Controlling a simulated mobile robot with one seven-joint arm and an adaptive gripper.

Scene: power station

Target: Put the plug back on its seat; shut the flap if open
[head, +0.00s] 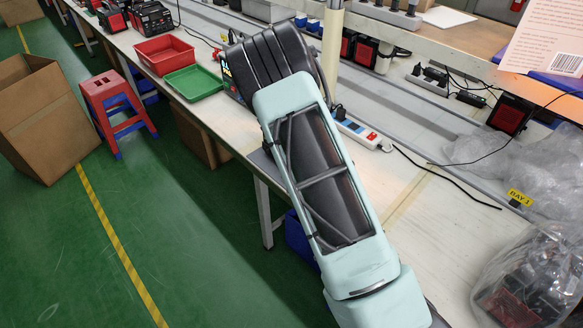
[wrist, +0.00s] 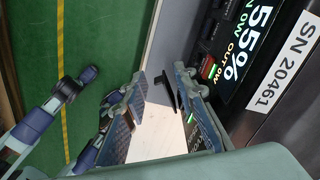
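The black power station (head: 262,62) stands on the bench in the head view, partly hidden behind my arm. In the wrist view its dark front panel (wrist: 235,88) shows a lit display (wrist: 250,45) reading 55% and a label reading SN 20461 (wrist: 285,65). A thin dark piece (wrist: 169,88), possibly the flap, stands out from the panel near the right finger; I cannot tell its exact state. My gripper (wrist: 160,77) is open in front of the panel, with no held object visible between its fingers. I cannot make out the plug or its seat.
A green tray (head: 193,83) and red bin (head: 164,54) are on the bench to the left. A power strip (head: 362,134) with cables lies right of my arm. Plastic bags (head: 535,275) are at the right. A red stool (head: 110,95) and cardboard box (head: 45,120) stand on the floor.

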